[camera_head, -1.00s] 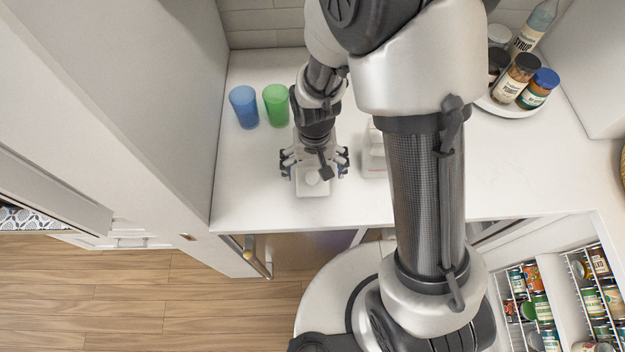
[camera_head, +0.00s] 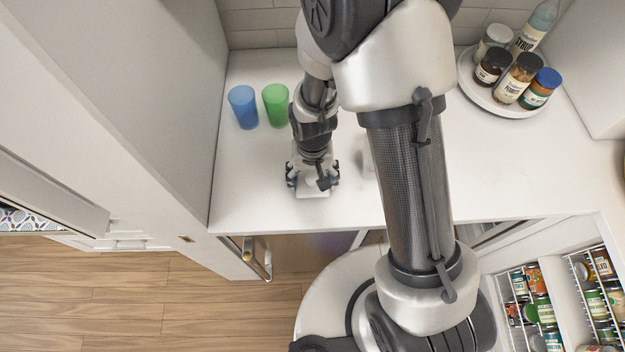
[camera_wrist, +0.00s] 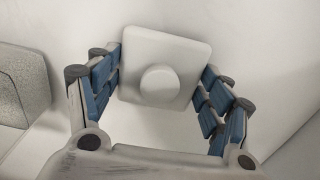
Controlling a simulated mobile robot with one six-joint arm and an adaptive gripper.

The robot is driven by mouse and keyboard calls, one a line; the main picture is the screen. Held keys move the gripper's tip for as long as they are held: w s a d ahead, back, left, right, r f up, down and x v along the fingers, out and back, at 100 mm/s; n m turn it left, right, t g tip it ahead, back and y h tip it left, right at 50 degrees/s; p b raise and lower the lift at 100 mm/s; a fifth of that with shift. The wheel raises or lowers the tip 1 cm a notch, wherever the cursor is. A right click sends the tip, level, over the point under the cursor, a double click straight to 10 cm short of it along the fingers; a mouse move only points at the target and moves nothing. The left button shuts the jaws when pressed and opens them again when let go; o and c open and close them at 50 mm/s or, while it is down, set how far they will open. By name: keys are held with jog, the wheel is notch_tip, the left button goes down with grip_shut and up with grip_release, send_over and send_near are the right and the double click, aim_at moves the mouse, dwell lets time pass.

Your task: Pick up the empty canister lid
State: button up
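The canister lid (camera_wrist: 185,52) is a white square plate with rounded corners and a round knob in its middle. In the head view the lid (camera_head: 313,191) is near the front of the white counter, partly hidden under my gripper. My gripper (camera_wrist: 163,62) has its blue-padded fingers on both sides of the lid, with the tips against its opposite edges. In the head view my gripper (camera_head: 313,180) points down over it. Whether a canister body is beneath the lid is hidden.
A blue cup (camera_head: 243,107) and a green cup (camera_head: 276,105) stand behind and left. A pale block-like object (camera_wrist: 22,86) is beside the lid, mostly hidden by my arm in the head view. A round tray (camera_head: 467,82) with several jars and a bottle is back right.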

jog(key=c, duration=0.4)
